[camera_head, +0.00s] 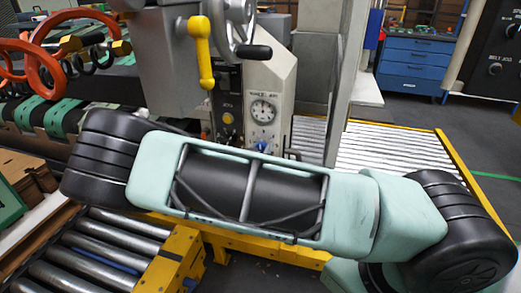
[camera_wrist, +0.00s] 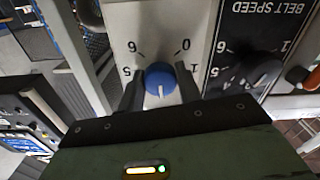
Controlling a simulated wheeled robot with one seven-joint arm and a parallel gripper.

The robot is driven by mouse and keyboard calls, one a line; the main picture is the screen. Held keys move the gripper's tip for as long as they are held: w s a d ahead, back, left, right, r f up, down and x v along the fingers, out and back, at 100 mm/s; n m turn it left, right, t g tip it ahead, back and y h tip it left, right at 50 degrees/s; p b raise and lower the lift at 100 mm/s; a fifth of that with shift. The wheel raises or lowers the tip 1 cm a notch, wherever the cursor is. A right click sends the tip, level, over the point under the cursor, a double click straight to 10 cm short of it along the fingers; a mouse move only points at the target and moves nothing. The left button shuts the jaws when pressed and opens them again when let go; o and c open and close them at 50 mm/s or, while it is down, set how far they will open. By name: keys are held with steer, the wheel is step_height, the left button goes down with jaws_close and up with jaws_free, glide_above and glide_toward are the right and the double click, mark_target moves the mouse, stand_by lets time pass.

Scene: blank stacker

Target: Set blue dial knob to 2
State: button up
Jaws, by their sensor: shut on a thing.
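The blue dial knob (camera_wrist: 160,79) sits on a light panel in the wrist view, between the two dark fingers of my gripper (camera_wrist: 161,90). The fingers are closed on its left and right sides. Its white line points down in the picture, away from the gap between 6 and 0. The marks 0 and 1 show at its right, 5 and 6 at its left. The other marks are hidden by my gripper. In the head view the blue knob (camera_head: 263,146) shows below a round gauge (camera_head: 263,110), just above my arm, which hides my gripper there.
A black belt speed knob (camera_wrist: 262,72) stands close at the right in the wrist view. In the head view a yellow-handled lever (camera_head: 201,50) hangs above the panel. Roller conveyors (camera_head: 105,240) lie at lower left, and a blue cabinet (camera_head: 415,65) stands far right.

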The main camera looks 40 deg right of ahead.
steer(key=n, duration=0.4)
steer(key=shift+n+p, duration=0.3)
steer(key=shift+p, duration=0.05)
steer(key=shift+n+p, duration=0.35)
steer(key=shift+n, duration=1.45)
steer(key=o, duration=1)
steer(key=b+v, duration=0.1)
steer(key=v, duration=1.6)
steer(key=shift+s+a+b, duration=0.2)
steer(key=shift+b, duration=0.15)
steer(key=shift+f, duration=0.1)
